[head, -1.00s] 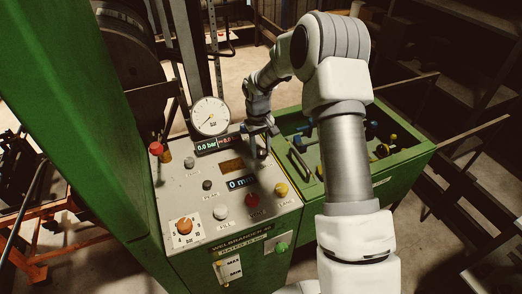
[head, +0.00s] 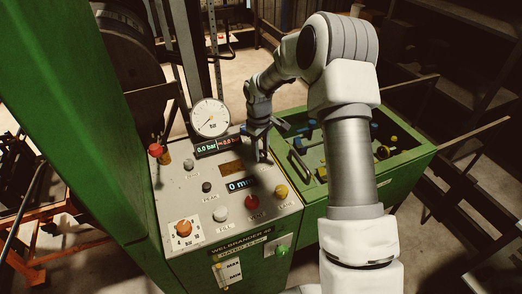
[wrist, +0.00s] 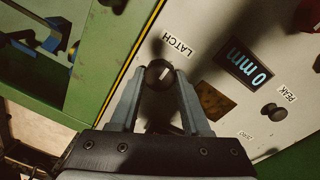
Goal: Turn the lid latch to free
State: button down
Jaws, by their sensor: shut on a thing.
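The lid latch (wrist: 159,74) is a round dark knob with a pale pointer line, beside the printed word LATCH on the grey panel in the wrist view. My gripper (wrist: 158,76) is over it, one finger on each side, shut on the knob. The pointer line runs at a slant to the fingers. In the head view my gripper (head: 257,150) reaches down to the panel's far right edge, and it hides the latch there.
The control panel (head: 205,220) carries several knobs and buttons, a pressure gauge (head: 210,118) and a "0 mm" display (head: 242,184). A red-topped lever (head: 155,150) stands at its left. A green open bin (head: 385,182) with fittings adjoins on the right.

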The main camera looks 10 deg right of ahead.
jog(key=shift+c, duration=1.8)
grip_release()
notch_tip(320, 180, up, 17)
jog(key=shift+s+a+r, duration=0.2)
jog(key=shift+s+a, duration=0.1)
